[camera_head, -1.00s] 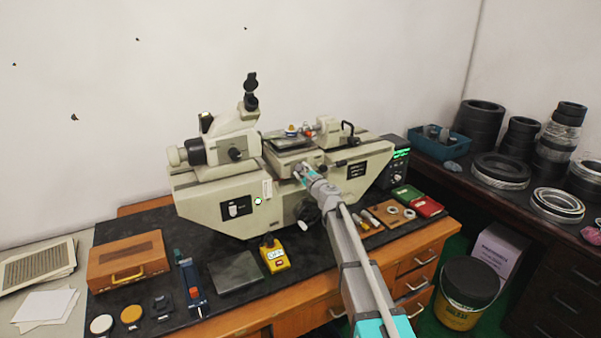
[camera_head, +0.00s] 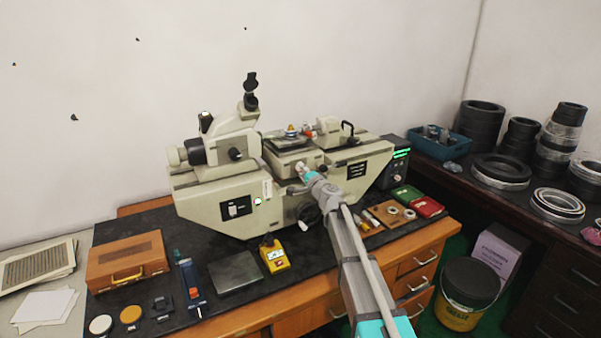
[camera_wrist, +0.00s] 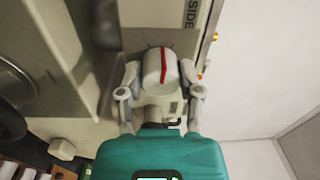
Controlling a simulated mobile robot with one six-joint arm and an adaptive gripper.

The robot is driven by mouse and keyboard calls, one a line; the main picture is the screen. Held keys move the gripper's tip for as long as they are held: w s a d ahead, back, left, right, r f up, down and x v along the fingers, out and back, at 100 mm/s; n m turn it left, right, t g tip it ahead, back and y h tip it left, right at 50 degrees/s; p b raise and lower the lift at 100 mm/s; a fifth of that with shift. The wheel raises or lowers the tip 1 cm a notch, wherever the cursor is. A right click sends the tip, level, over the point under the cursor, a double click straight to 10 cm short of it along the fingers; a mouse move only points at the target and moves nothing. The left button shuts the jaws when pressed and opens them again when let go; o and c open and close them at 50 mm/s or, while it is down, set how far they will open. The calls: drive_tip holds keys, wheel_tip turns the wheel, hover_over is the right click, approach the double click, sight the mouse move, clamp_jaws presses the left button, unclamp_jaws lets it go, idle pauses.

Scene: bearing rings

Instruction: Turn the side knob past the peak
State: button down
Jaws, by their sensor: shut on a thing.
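The side knob (camera_wrist: 160,72) is a pale round knob with a red line across its face, on the front of the beige measuring machine (camera_head: 210,205). In the wrist view the knob sits between the two fingers of my gripper (camera_wrist: 160,95), which is shut on it. The red line runs almost straight up in that view, bent slightly at its lower end. In the head view my gripper (camera_head: 303,171) is at the machine's middle front, and the arm hides most of the knob. The lettering "SIDE" (camera_wrist: 192,14) shows beside the knob.
A black handwheel (camera_head: 309,213) is just below my gripper. A display box with green readout (camera_head: 401,154) stands at the machine's right. A yellow device (camera_head: 274,257), a grey plate (camera_head: 235,272) and a wooden box (camera_head: 127,261) lie in front and left. Red and green boxes (camera_head: 427,206) lie right.

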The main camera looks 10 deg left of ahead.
drive_tip(key=shift+s+n, duration=0.15)
drive_tip(key=shift+n, duration=0.95)
drive_tip(key=shift+c, duration=1.7)
unclamp_jaws()
drive_tip(key=shift+a, duration=0.1)
drive_tip(key=shift+o, duration=0.4)
